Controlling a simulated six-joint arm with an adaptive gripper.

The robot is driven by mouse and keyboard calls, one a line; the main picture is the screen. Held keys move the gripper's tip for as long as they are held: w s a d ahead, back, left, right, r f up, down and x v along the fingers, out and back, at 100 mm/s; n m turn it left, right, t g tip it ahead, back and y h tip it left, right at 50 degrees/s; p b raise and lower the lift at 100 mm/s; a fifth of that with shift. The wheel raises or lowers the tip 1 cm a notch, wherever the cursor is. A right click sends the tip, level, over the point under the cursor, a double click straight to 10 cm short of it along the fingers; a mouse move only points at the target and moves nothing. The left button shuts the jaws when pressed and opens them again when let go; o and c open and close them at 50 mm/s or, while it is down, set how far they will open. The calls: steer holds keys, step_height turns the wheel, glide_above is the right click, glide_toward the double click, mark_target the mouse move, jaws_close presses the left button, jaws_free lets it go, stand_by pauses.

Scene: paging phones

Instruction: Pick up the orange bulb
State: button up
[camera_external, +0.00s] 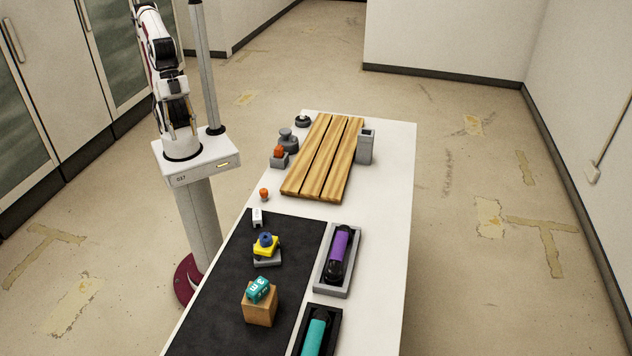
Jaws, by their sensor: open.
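A small round orange thing (264,192), which looks like the orange bulb, rests on the white table just beyond the black mat, near the table's left edge. Another orange piece (278,152) sits on a small grey block farther back, left of the wooden slats. I cannot tell for sure which is the bulb. My gripper (182,132) hangs near my arm's base on the stand left of the table. It is open, empty, and well apart from both orange things.
Wooden slats (322,160) lie on the white table (385,205). A grey holder (365,146) stands to their right. A white piece (257,217), a yellow-and-blue stack (266,246) and a wooden block (260,306) are on the black mat (225,290). A purple cylinder (338,250) lies in a tray.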

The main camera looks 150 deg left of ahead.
steer(key=w+d+f+n+t+h, duration=0.1)
steer(key=w+d+f+n, duration=0.1)
steer(key=w+d, duration=0.35)
steer(key=w+d+f+n+t+h, duration=0.1)
steer(key=w+d+f+n, duration=0.2)
steer(key=w, duration=0.6)
steer(key=w+f+n+y, duration=0.1)
steer(key=w+f+n, duration=0.2)
steer(key=w+f, duration=0.25)
steer(key=n+g+y, duration=0.2)
steer(key=n+y, duration=0.3)
steer(key=y, duration=1.1)
glide_toward(259, 196)
steer(key=a, duration=0.2)
steer(key=shift+s+a+f+y, duration=0.2)
steer(key=shift+s+a+y, duration=0.1)
steer(key=shift+a+y, duration=0.15)
